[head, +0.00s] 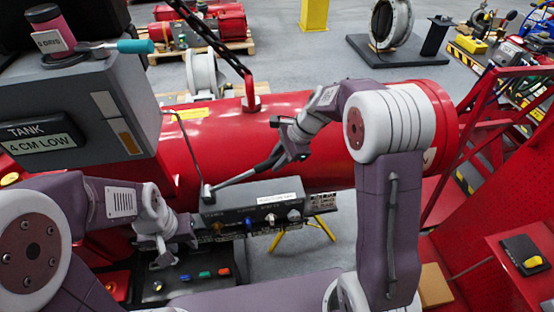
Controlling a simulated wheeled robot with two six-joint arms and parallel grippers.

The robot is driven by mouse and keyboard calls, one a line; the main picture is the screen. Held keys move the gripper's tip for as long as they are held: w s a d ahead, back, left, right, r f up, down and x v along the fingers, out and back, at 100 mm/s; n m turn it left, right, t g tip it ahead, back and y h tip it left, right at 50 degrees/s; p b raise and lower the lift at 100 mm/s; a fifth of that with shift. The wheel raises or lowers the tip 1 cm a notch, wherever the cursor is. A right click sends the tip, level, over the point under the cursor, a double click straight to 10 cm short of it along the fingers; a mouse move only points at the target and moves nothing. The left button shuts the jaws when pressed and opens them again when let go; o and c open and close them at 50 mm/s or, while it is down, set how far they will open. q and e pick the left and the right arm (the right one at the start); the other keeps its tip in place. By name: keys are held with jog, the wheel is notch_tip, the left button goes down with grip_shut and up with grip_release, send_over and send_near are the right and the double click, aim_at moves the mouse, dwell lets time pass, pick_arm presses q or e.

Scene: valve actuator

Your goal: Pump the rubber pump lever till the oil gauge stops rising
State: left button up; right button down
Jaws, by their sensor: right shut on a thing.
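The pump lever (238,178) is a dark bar rising to the right from a pivot at the left end of a grey pump box (235,209). My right gripper (288,153) is shut on the lever's upper end, in front of the red cylinder. The jaws hide part of the grip. A grey tank (100,85) stands at the upper left with a sign (42,138) reading "TANK 4 CM LOW". A vertical gauge strip (116,122) on it is pale above and orange below. My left gripper (166,257) is at the lower left, away from the lever; its jaw opening is unclear.
A large red cylinder (330,118) lies behind the lever. A panel with coloured buttons (190,275) is below my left gripper. A pink can (55,35) and a teal-handled tool (125,47) rest on the tank. Red framework (470,150) stands at the right.

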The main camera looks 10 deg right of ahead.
aim_at(284, 189)
dwell(0.3)
jog(key=d+f+y+b, duration=0.1)
jog(key=f+b, duration=0.2)
jog(key=b, duration=0.1)
jog(key=f+y+b, duration=0.2)
jog(key=f+b, duration=0.2)
jog(key=d+f+y+b, duration=0.1)
jog(key=f+b, duration=0.3)
jog(key=shift+d+f+y, duration=0.25)
jog(key=shift+d+y, duration=0.05)
jog(key=shift+y, duration=0.1)
jog(key=shift+f+y+b, duration=0.35)
jog(key=shift+y+b, duration=0.05)
jog(key=shift+b, duration=0.15)
jog(key=shift+r, duration=0.1)
jog(key=c, duration=1.5)
grip_release()
jog(key=o, duration=0.3)
jog(key=shift+a, duration=0.15)
